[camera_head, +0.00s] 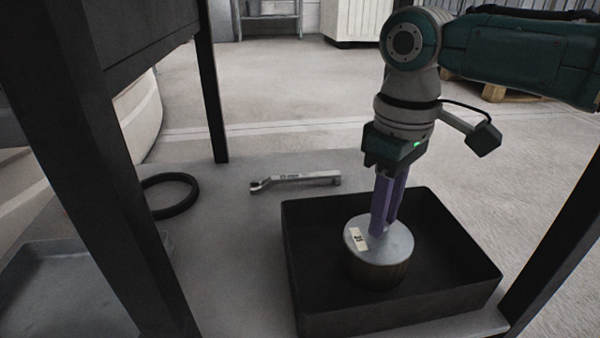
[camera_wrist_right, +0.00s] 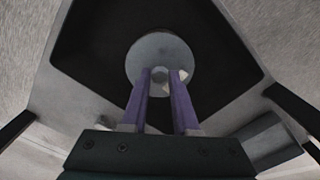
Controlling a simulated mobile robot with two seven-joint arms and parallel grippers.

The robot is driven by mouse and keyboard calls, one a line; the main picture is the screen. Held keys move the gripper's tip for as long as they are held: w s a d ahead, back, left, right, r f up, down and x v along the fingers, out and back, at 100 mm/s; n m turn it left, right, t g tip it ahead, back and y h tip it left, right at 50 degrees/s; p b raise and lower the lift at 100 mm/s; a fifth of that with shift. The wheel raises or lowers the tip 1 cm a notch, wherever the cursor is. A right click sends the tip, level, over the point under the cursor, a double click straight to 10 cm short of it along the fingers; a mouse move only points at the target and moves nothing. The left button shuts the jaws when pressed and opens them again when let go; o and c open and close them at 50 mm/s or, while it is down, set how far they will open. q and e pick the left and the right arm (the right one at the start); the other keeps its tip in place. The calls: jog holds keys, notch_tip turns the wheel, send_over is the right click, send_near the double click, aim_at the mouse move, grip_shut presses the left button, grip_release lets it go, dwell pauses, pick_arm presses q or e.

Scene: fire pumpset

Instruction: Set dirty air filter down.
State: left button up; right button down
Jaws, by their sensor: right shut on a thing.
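The dirty air filter (camera_head: 376,268) is a short cylinder with a grey metal top, a small pale label and a brownish side. It is inside the black open tray (camera_head: 307,297) in the head view, upright. Whether its base touches the tray floor is hard to tell. My right gripper (camera_head: 380,230) points down, with its purple fingers shut on the top of the filter. In the right wrist view the round filter top (camera_wrist_right: 150,48) lies between and beyond the fingertips, over the dark tray (camera_wrist_right: 95,45). My left gripper is not in view.
A wrench (camera_head: 296,180) and a black ring (camera_head: 170,194) lie on the grey surface left of the tray. A shallow grey tray (camera_head: 65,290) is at the lower left. Dark posts (camera_head: 212,95) stand around the surface. The black tray has free room around the filter.

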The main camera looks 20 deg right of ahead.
jog(key=shift+s+r, duration=0.1)
jog(key=shift+s, duration=0.05)
jog(key=c, duration=0.7)
grip_release()
